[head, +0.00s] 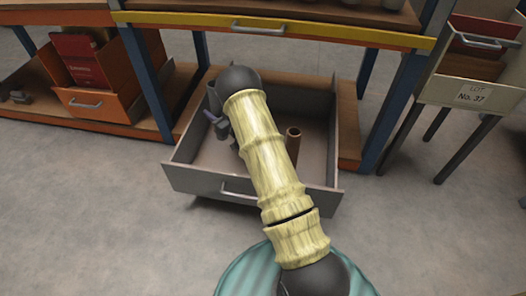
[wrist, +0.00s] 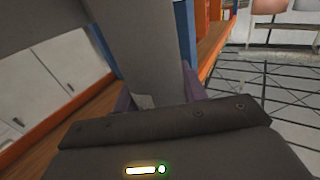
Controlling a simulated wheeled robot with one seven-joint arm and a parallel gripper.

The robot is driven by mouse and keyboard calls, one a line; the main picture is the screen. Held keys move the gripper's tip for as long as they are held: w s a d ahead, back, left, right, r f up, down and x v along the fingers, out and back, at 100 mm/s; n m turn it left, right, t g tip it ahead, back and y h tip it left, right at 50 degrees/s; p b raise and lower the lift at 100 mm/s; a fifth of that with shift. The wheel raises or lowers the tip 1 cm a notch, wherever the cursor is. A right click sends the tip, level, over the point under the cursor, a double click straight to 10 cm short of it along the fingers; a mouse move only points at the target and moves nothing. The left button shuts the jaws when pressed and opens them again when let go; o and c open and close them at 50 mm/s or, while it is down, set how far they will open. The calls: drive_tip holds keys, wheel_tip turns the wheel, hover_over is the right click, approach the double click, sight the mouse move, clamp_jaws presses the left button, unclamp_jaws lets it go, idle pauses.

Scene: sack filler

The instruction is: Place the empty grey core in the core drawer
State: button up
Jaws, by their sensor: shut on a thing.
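The core drawer (head: 270,192) is a grey open drawer, pulled out below the workbench in the head view. My gripper (head: 214,118) is over the left part of this drawer, partly hidden by my arm. In the wrist view my gripper's purple fingers (wrist: 158,94) are shut on a long grey core (wrist: 150,55), which runs up out of the picture. In the head view the core is mostly hidden behind my arm. I cannot tell whether it touches the drawer floor.
A brown core (head: 293,143) stands upright inside the drawer, right of my arm. An orange drawer (head: 100,95) with a red box stands open at left. A cabinet labelled Lot No. 37 (head: 474,93) is at right. The yellow-edged shelf (head: 330,33) overhangs the drawer's back.

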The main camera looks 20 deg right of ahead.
drive_tip(key=shift+f, duration=0.1)
wheel_tip(320, 180, down, 6)
drive_tip(key=b, duration=0.4)
drive_tip(key=shift+f, duration=0.15)
drive_tip(key=shift+f+b, duration=1.55)
drive_tip(key=shift+f, duration=0.4)
drive_tip(key=o, duration=1)
drive_tip(key=shift+c, duration=0.2)
